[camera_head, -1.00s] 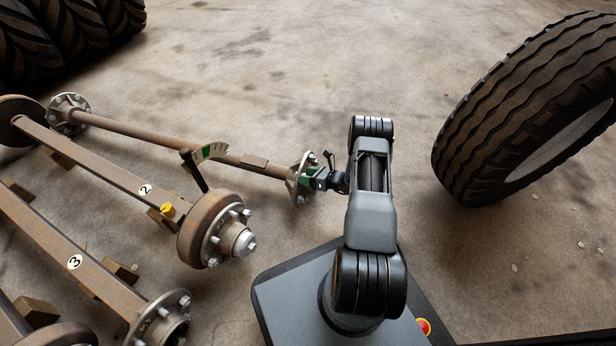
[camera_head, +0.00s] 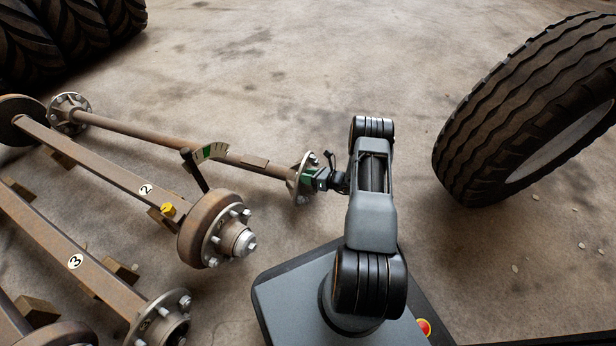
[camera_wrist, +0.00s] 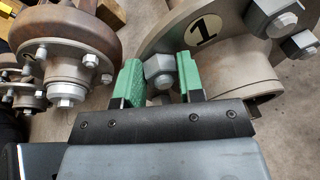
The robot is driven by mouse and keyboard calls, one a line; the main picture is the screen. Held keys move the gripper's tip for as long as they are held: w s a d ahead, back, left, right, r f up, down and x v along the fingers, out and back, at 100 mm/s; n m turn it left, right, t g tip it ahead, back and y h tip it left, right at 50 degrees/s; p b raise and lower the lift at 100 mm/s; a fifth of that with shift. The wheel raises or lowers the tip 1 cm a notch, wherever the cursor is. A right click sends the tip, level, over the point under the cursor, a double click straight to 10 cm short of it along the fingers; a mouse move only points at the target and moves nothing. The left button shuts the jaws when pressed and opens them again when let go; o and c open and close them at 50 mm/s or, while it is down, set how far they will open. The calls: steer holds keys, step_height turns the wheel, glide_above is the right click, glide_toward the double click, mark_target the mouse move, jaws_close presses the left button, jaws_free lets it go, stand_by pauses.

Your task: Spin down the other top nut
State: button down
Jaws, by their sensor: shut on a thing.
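My gripper (camera_wrist: 160,82) shows in the wrist view with green jaw pads on both sides of a grey hex nut (camera_wrist: 160,70), and it is shut on that nut. The nut sits at the face of a hub flange marked 1 (camera_wrist: 202,30). Two more grey nuts on studs, one at the top right (camera_wrist: 284,24) and one at the right edge (camera_wrist: 300,44), are on the same flange. In the head view my gripper (camera_head: 310,180) reaches the hub flange (camera_head: 302,168) at the near end of the rear axle (camera_head: 225,157). The gripped nut is mostly hidden there.
Axle 2 (camera_head: 100,165) with its drum hub (camera_head: 210,225) lies close to the left of my gripper, and axle 3 (camera_head: 75,262) lies beyond it. A large tyre (camera_head: 530,110) stands at right. Floor behind the arm is clear.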

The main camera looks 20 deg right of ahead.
steer(key=c, duration=1.2)
jaws_free()
steer(key=shift+m, duration=0.3)
steer(key=o, duration=0.5)
steer(key=shift+o, duration=0.2)
steer(key=shift+d, duration=0.1)
steer(key=shift+s+d+r, duration=0.2)
steer(key=shift+s+d, duration=0.05)
steer(key=shift+s, duration=0.05)
steer(key=p+v, duration=0.4)
steer(key=v, duration=0.8)
steer(key=shift+s+d+p, duration=0.25)
steer(key=shift+s+p, duration=0.05)
steer(key=shift+p, duration=0.1)
